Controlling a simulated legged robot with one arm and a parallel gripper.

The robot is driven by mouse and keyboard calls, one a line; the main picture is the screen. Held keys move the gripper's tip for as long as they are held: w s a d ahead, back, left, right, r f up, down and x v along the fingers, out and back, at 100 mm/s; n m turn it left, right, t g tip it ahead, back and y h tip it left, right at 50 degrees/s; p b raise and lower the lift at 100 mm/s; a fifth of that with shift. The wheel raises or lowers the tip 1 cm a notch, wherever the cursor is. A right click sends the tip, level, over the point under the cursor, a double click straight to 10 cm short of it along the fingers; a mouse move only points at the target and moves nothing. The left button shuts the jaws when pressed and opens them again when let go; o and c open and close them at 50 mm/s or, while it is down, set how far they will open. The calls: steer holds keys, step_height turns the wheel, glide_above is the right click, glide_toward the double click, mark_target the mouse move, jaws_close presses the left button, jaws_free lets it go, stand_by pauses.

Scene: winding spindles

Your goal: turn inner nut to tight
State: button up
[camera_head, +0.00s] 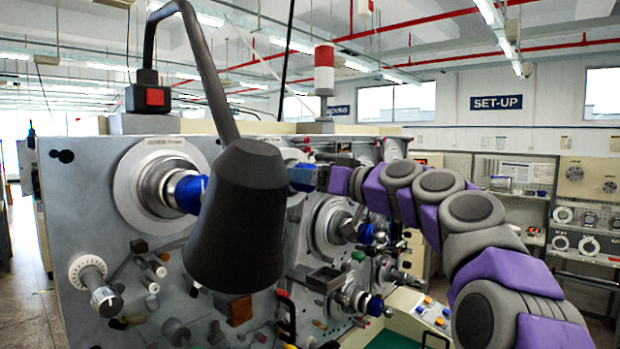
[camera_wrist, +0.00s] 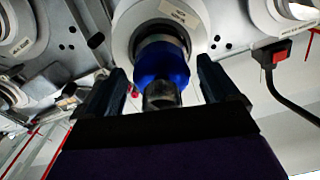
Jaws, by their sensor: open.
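In the wrist view a spindle with a bright blue collar (camera_wrist: 163,62) stands out from a pale round flange (camera_wrist: 203,32). A dark grey end piece (camera_wrist: 161,96) sticks out from the collar towards me. I cannot tell which of these parts is the inner nut. My gripper (camera_wrist: 161,70) is open, with one dark finger on each side of the collar and visible gaps on both sides. In the head view my gripper (camera_head: 318,178) reaches the panel from the right. The black lamp shade partly hides the spindle in front of it.
The black lamp (camera_head: 240,215) hangs close to the left of my gripper. Another spindle with a blue collar (camera_head: 187,194) is on the left of the grey panel (camera_head: 85,215). More spindles and knobs crowd the panel below my arm.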

steer(key=shift+w+a, duration=0.3)
steer(key=shift+a, duration=0.1)
steer(key=c, duration=1)
